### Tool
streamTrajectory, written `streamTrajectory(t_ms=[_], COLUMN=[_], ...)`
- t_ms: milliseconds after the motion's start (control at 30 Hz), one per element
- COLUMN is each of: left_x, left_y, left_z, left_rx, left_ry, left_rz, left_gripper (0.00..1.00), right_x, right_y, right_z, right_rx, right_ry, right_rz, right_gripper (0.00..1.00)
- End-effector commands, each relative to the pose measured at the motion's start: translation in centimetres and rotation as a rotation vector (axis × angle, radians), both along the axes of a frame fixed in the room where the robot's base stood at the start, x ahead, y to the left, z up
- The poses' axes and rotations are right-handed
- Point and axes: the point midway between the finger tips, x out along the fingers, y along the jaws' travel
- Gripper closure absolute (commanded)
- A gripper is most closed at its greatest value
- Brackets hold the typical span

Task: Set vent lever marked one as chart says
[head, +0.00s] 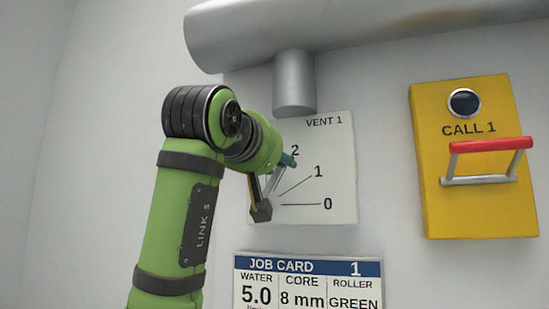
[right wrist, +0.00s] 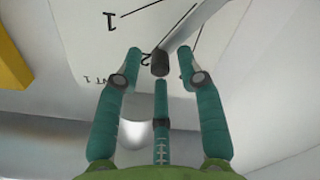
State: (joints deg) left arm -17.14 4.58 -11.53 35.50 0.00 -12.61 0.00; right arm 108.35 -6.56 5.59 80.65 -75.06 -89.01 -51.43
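The white vent 1 panel (head: 335,185) has a scale with lines marked 0, 1 and 2. The grey vent lever (head: 273,181) rises from its dark hub and points up towards the 2 mark. In the right wrist view the lever (right wrist: 183,32) ends in a black tip (right wrist: 160,64) by the 2. My right gripper (head: 288,160) is at the lever's upper end, partly hidden by my arm. Its teal fingers (right wrist: 160,62) are spread around the black tip, with gaps on both sides. My left gripper is not in view. No chart of vent settings shows.
A job card (head: 308,267) below the panel reads water 5.0, core 8 mm, roller green; its bottom is cut off. A yellow call 1 box (head: 470,215) with a red-barred handle (head: 490,145) is to the right. A grey pipe (head: 293,82) hangs above the panel.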

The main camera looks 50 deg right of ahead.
Motion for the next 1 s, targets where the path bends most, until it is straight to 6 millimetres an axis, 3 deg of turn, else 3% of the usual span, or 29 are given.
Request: streamTrajectory(t_ms=[367,800,1000], left_x=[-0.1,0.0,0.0], left_y=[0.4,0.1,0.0], left_z=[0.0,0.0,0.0], left_rx=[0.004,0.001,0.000], left_ry=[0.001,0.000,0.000], left_rz=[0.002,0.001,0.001], left_gripper=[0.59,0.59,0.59], right_x=[-0.2,-3.4,-4.3], right_y=[0.6,8.4,10.5], right_z=[0.0,-0.1,-0.1], right_rx=[0.001,0.001,0.002], right_ry=[0.000,0.000,0.001], right_rz=[-0.001,0.002,-0.001], right_gripper=[0.59,0.59,0.59])
